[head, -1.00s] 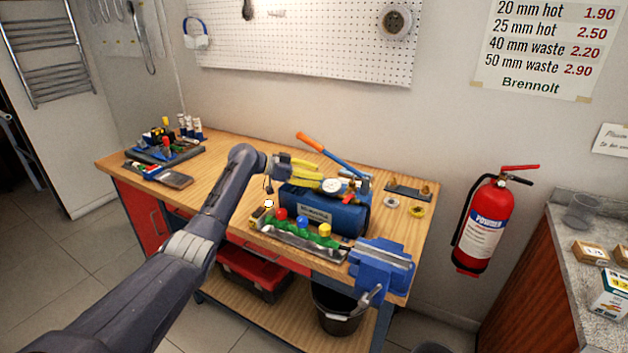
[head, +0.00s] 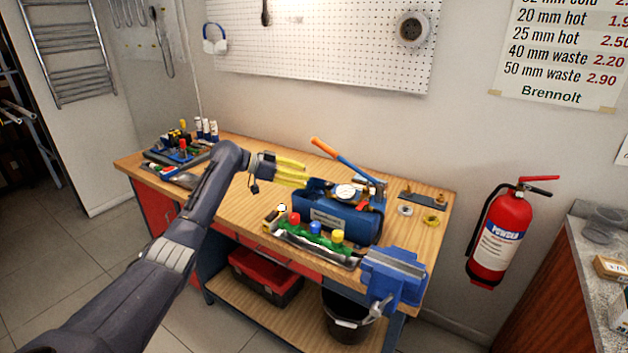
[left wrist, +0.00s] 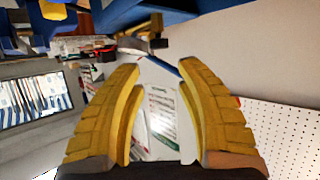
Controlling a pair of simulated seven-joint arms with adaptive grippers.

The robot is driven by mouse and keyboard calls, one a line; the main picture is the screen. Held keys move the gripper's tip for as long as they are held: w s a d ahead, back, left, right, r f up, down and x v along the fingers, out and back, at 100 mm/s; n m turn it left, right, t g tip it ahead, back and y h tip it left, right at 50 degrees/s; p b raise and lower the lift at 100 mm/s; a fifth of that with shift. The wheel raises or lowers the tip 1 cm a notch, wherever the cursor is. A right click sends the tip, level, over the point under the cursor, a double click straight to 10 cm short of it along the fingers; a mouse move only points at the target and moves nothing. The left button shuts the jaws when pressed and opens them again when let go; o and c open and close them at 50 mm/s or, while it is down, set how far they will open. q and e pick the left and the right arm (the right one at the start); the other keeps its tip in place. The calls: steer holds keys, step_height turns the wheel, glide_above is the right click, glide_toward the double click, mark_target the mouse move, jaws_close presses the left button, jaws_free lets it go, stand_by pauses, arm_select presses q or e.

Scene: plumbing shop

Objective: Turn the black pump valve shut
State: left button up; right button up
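The blue pump (head: 335,217) lies on the workbench, with a white-faced gauge (head: 345,191) and an orange-ended blue lever on top. My left gripper (head: 307,174) has yellow fingers. It is at the pump's left end, at about the height of the gauge, pointing right. In the left wrist view its fingers (left wrist: 161,74) are open with nothing held between them. A small grey and black part (left wrist: 150,44) shows beyond the fingertips, against the blue; I cannot tell if it is the black valve. In the head view the valve cannot be made out for certain.
A green manifold with red, blue and yellow knobs (head: 315,228) sits in front of the pump. A blue vise (head: 394,275) is at the bench's front right corner. A tool tray (head: 178,150) is at the far left. Bare bench (head: 240,205) lies left of the pump.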

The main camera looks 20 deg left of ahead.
arm_select(q)
steer(key=shift+v, duration=1.2)
